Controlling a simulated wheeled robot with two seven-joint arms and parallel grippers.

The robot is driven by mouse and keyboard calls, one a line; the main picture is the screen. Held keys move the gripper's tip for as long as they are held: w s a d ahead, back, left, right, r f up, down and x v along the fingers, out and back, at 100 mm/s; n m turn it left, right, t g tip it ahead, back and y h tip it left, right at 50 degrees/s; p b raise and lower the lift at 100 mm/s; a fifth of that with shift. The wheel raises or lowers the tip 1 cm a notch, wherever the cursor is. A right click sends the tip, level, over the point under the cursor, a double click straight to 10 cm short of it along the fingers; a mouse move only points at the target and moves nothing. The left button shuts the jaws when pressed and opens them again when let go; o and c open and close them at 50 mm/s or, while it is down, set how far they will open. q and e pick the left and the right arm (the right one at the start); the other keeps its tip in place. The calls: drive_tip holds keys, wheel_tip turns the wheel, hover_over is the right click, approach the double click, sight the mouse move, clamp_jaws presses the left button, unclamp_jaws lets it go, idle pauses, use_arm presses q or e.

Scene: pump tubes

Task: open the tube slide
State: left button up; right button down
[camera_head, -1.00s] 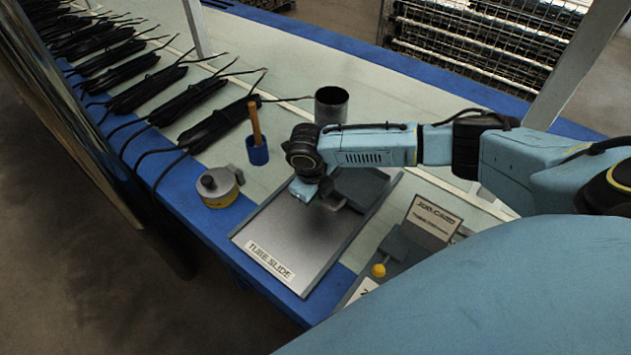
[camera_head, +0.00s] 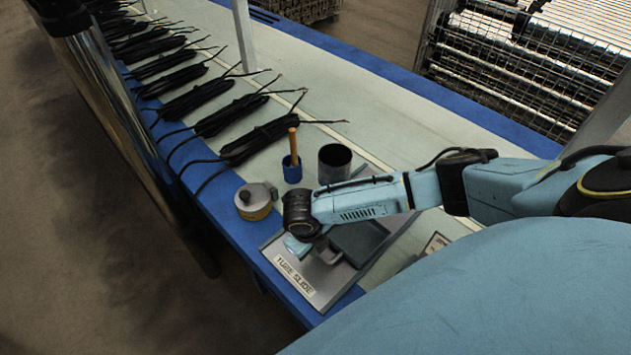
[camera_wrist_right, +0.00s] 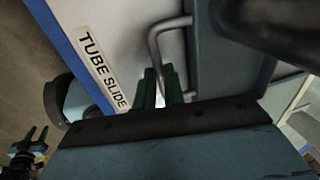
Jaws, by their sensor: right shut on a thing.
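The tube slide is a grey metal tray with a white "TUBE SLIDE" label (camera_head: 295,275) at its near edge. A dark sliding plate (camera_head: 358,240) with a bent grey handle (camera_wrist_right: 154,42) sits on it. My right gripper (camera_wrist_right: 162,75) is shut on the handle, its green fingers around the bar. In the head view my right wrist hangs over the tray near the label, and the fingertips are mostly hidden. My left gripper (camera_wrist_right: 37,133) shows small at the lower left of the right wrist view, its fingers apart and empty, away from the tray.
A yellow-grey canister (camera_head: 256,200), a blue cup with a wooden-handled tool (camera_head: 291,168) and a dark open cylinder (camera_head: 334,163) stand behind the tray. Several black cable bundles (camera_head: 232,117) line the bench. A card (camera_head: 436,244) is partly hidden by my body.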

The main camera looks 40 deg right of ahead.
drive_tip(key=shift+a+r+p, duration=0.1)
drive_tip(key=shift+a+p, duration=0.2)
drive_tip(key=shift+a, duration=0.95)
drive_tip(key=shift+s+a, duration=0.25)
drive_tip(key=shift+a, duration=0.7)
use_arm(q)
drive_tip(key=shift+d+r, duration=0.6)
drive_tip(key=shift+r, duration=0.1)
drive_tip(key=shift+d, duration=0.15)
use_arm(e)
drive_tip(key=c, duration=1.5)
unclamp_jaws()
